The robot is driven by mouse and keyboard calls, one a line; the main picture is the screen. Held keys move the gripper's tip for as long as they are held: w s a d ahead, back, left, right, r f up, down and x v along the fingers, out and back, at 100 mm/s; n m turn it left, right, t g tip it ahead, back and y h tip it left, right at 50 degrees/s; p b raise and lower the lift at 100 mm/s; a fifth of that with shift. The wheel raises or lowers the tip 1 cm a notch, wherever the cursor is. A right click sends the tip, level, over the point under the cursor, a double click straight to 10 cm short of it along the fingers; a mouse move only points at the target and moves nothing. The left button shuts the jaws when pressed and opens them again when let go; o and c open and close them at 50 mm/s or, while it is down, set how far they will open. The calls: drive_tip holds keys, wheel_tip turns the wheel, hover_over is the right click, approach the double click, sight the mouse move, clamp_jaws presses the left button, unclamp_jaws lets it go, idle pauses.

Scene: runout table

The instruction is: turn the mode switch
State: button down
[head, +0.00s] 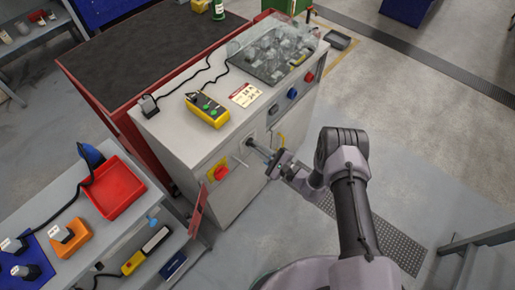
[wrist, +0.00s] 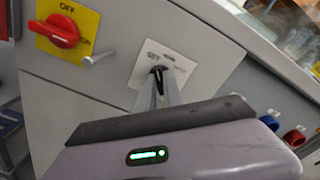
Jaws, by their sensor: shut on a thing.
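The mode switch (wrist: 157,71) is a small black knob on a white label plate (wrist: 150,62) on the cabinet's grey front panel. My gripper (wrist: 160,80) reaches the panel, its two narrow fingers shut on the black knob. The fingers hide most of the knob, so its pointing direction is hard to tell. In the head view my gripper (head: 252,145) meets the front of the grey cabinet (head: 240,190), and the switch itself is too small to make out.
A red rotary switch on a yellow OFF plate (wrist: 85,18) is left of my gripper, with a small metal peg (wrist: 100,58) beside it. Blue (wrist: 270,123) and red (wrist: 295,137) knobs are at right. A yellow pendant (head: 207,109) lies on top. Floor at right is open.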

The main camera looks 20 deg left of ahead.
drive_tip(key=shift+m+b, duration=1.75)
drive_tip(key=shift+m, duration=2.05)
drive_tip(key=c, duration=1.5)
unclamp_jaws()
drive_tip(key=shift+w, duration=0.1)
drive_tip(key=shift+d, duration=0.1)
drive_tip(key=p+v, duration=0.3)
drive_tip(key=v, duration=1.4)
drive_tip(key=shift+d+p, duration=0.15)
drive_tip(key=shift+p, duration=0.25)
